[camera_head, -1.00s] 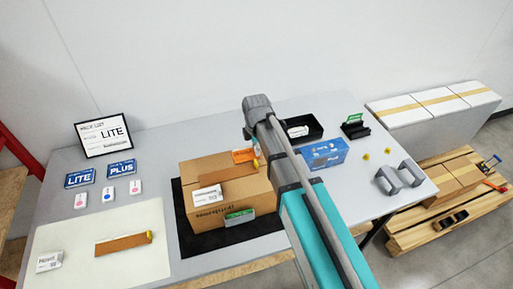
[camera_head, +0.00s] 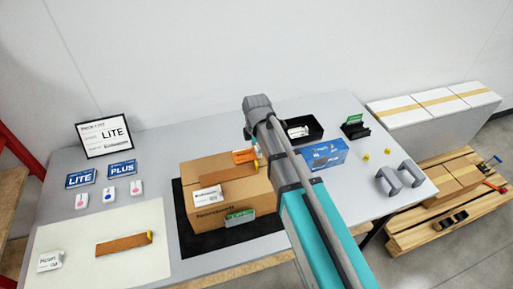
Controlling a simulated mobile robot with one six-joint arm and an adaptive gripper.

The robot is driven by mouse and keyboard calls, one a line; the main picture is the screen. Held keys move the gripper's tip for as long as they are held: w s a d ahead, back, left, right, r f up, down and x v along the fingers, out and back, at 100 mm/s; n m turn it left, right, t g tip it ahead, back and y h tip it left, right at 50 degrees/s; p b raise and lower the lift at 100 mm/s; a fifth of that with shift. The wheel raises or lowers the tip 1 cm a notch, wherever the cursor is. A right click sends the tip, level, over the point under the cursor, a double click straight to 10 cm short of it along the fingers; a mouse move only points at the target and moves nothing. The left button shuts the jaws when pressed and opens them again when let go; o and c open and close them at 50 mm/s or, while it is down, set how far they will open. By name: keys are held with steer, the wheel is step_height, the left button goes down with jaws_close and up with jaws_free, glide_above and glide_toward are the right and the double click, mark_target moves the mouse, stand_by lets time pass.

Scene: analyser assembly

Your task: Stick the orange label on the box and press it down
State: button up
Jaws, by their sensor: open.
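The cardboard box (camera_head: 235,198) sits closed on a black mat (camera_head: 184,240) in the middle of the table. The orange label (camera_head: 243,156) shows at the far part of the box top, close to my arm. I cannot tell whether it lies flat on the box. A small yellow piece shows beside the label. My arm crosses over the right part of the box and hides that part. My gripper is hidden behind the arm.
A pale mat (camera_head: 75,268) with a brown strip (camera_head: 122,244) lies at the left. A black tray (camera_head: 318,122), blue box (camera_head: 330,152) and grey stand (camera_head: 390,182) are right of my arm.

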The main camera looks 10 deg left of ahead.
steer(key=shift+r+p, duration=3.2)
steer(key=shift+r, duration=0.15)
steer(key=shift+s+a, duration=0.1)
steer(key=c, duration=0.4)
steer(key=shift+s+a+r, duration=0.15)
steer(key=shift+a, duration=0.1)
steer(key=shift+c, duration=0.9)
steer(key=s+a, duration=0.1)
steer(key=s+a+r+p, duration=0.1)
steer(key=a, duration=0.1)
steer(key=shift+a+r+p, duration=0.1)
steer(key=shift+a+p, duration=0.2)
jaws_close()
steer(key=shift+s+a, duration=0.25)
steer(key=shift+f, duration=0.2)
steer(key=shift+f+b, duration=3.1)
steer(key=shift+b, duration=0.2)
